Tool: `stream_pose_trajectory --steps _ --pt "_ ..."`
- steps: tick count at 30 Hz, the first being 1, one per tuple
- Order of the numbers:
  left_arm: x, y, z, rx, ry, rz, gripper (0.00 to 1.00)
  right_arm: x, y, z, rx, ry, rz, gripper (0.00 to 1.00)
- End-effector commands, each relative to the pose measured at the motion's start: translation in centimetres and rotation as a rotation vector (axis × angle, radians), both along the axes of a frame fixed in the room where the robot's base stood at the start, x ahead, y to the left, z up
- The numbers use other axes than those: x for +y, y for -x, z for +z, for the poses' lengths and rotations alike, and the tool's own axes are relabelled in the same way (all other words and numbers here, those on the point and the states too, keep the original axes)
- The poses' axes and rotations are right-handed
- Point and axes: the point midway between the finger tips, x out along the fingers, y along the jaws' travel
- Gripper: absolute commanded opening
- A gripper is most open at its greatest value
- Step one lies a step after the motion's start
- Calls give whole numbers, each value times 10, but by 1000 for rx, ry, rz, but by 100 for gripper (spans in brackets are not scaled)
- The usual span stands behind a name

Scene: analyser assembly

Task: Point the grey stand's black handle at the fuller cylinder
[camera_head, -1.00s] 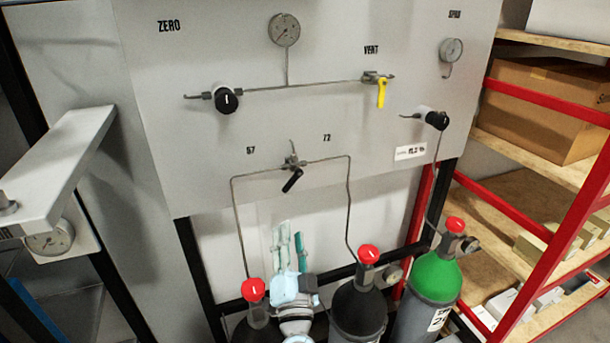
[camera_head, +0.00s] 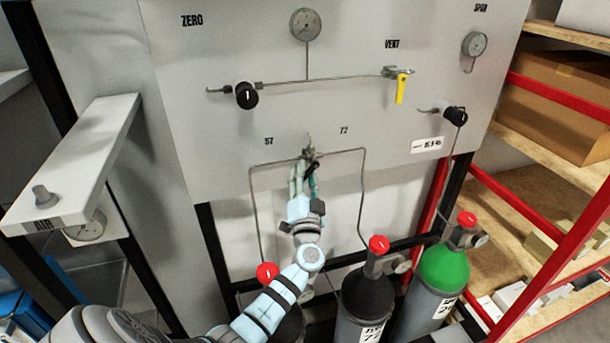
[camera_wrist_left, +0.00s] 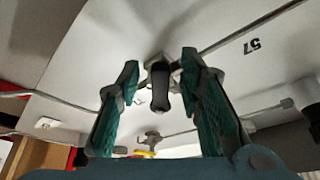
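The valve with a black handle (camera_head: 312,167) sits low on the grey panel (camera_head: 215,140), between pipes marked 57 and 72; my gripper partly hides it in the head view. My left gripper (camera_head: 304,176) is raised at it. In the left wrist view, the black handle (camera_wrist_left: 161,90) stands between the two teal fingers (camera_wrist_left: 158,85), with a gap on each side. The left pipe drops to a red-capped cylinder (camera_head: 266,272), mostly hidden by my arm. The right pipe drops to a dark red-capped cylinder (camera_head: 362,298). Its gauge (camera_head: 402,265) is too small to read. My right gripper is out of view.
A green-topped cylinder (camera_head: 443,268) stands at the right beside a red-framed shelf (camera_head: 560,270). Above the valve are a yellow vent lever (camera_head: 401,88), a black knob (camera_head: 246,95) and a gauge (camera_head: 306,24). A pale ledge (camera_head: 80,165) juts out at left.

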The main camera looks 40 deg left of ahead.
Motion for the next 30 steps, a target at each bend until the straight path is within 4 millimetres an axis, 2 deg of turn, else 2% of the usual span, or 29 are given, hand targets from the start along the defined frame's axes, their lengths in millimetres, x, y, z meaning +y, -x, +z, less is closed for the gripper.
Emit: stream_pose_trajectory --steps 3,9,20,30 --pt "0 0 0 0 0 0 32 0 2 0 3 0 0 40" --pt "0 0 0 0 0 0 0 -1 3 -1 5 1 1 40" --pt "0 1 1 18 -14 0 0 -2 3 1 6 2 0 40" --pt "2 5 7 160 -114 -2 0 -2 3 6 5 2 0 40"
